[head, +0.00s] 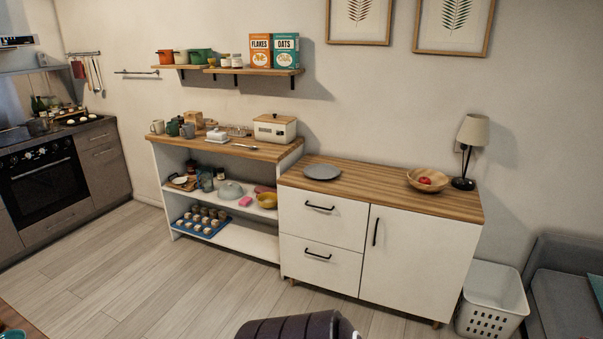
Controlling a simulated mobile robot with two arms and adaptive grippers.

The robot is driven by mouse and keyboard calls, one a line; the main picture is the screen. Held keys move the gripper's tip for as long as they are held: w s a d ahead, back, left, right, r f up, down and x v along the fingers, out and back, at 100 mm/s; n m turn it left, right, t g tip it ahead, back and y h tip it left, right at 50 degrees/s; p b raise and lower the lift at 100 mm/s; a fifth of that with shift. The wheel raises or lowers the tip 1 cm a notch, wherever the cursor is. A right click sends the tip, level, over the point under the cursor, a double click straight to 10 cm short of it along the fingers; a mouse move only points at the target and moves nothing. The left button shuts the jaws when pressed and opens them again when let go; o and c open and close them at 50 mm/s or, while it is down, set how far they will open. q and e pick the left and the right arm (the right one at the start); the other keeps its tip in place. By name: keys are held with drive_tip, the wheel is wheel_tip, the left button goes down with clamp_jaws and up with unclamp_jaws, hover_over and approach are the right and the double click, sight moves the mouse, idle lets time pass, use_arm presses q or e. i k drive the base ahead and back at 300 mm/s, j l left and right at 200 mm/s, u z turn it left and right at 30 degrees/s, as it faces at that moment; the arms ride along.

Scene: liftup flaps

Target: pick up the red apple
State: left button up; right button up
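A small red apple (425,181) lies in a wooden bowl (414,184). The bowl sits on the right part of the wooden top of a white cabinet (376,190), close to a lamp. Only the upper part of the apple shows clearly above the bowl's near rim. Neither of my grippers is in the head view.
A grey plate (322,172) lies on the cabinet top, with clear wood between it and the bowl. A lamp (472,136) stands right of the bowl. A white basket (492,300) and a grey sofa (566,285) are at the right. The floor before the cabinet is mostly clear.

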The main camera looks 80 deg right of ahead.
sight(424, 180)
drive_tip(key=z, duration=3.55)
drive_tip(key=u, duration=0.2)
drive_tip(key=i+l+u, duration=0.75)
drive_tip(key=u, duration=0.15)
